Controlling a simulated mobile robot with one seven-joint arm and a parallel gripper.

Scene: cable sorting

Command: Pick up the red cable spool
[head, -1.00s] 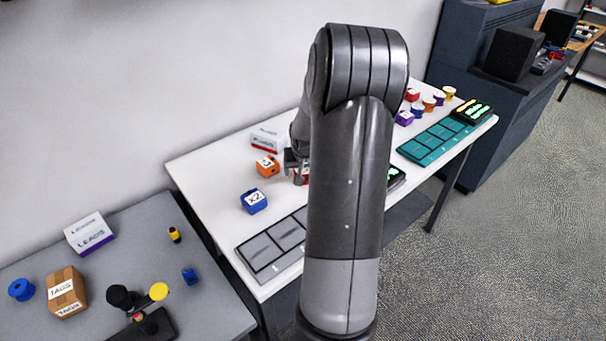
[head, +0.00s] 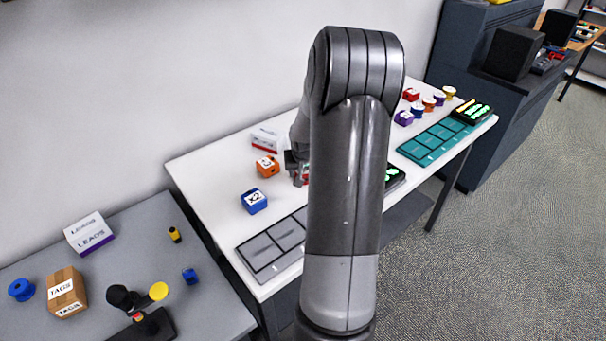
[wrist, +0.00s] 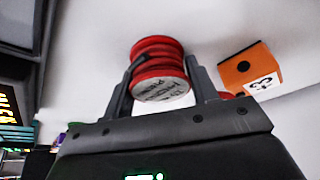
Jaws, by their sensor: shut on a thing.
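The red cable spool (wrist: 157,62) has ribbed red sides and a pale printed end face, and shows in the wrist view between the two fingers. My gripper (wrist: 160,82) is shut on it, with one finger on each side. In the head view my gripper (head: 298,170) is partly hidden behind my own arm, over the white table (head: 215,185). Only a small bit of red shows there beside the arm. I cannot tell from these views how far the spool is above the table.
An orange block marked 3 (wrist: 250,68) stands close by, also in the head view (head: 267,167). A blue x2 block (head: 254,201), a white-and-red box (head: 265,140), a grey tray (head: 268,250) and a teal tray (head: 436,143) are on the table. Several small coloured spools stand at the far end.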

